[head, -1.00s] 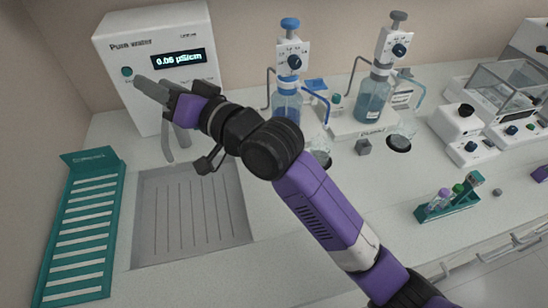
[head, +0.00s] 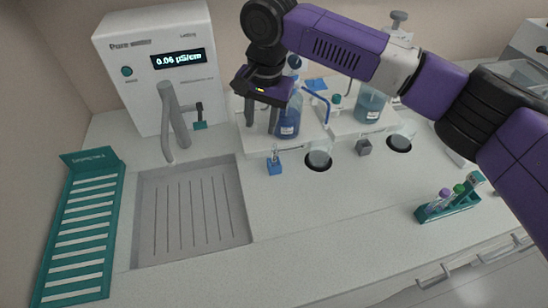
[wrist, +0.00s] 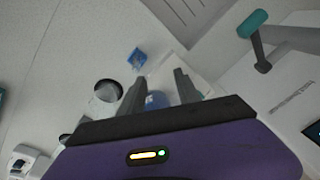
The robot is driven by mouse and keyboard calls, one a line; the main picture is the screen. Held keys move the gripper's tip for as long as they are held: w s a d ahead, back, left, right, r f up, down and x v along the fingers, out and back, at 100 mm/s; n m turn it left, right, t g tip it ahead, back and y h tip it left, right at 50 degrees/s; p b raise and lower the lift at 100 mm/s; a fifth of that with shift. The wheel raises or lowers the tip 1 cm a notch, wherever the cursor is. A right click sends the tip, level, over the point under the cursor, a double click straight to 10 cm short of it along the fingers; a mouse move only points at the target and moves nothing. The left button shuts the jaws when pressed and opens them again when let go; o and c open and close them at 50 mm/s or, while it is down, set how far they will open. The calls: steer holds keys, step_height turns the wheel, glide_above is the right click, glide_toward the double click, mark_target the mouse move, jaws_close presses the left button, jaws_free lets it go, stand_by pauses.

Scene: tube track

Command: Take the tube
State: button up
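A small teal rack (head: 452,210) stands on the bench at the right in the head view. It holds a tube with a purple cap (head: 444,193) and a tube with a green cap (head: 458,189). My gripper (head: 260,125) is well to the left of the rack, in front of a blue-liquid dispenser bottle (head: 289,122), pointing down. Its two fingers stand apart with nothing seen held between them. In the wrist view, the gripper (wrist: 160,76) also shows spread fingers. No rack tube is recognisable in the wrist view.
A sink (head: 190,215) with a tall tap (head: 172,120) is at the left, beside a slatted teal drying rack (head: 82,232). The front middle bench is clear.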

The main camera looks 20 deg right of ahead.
mark_target(274, 145)
steer(key=s+d+m, duration=0.1)
steer(key=s+g, duration=0.1)
steer(key=shift+s+d+f+m+h, duration=0.15)
steer(key=shift+s+d+m+h, duration=0.2)
steer(key=shift+m+h, duration=0.05)
steer(key=shift+s+d+f, duration=0.1)
steer(key=shift+d, duration=0.05)
steer(key=shift+w+d+f+p, duration=0.1)
steer(key=shift+f+p, duration=0.3)
steer(key=shift+f, duration=1.55)
steer(key=shift+w+d+f+p, duration=0.1)
steer(key=shift+f+p, duration=0.3)
steer(key=shift+f, duration=1.5)
jaws_close()
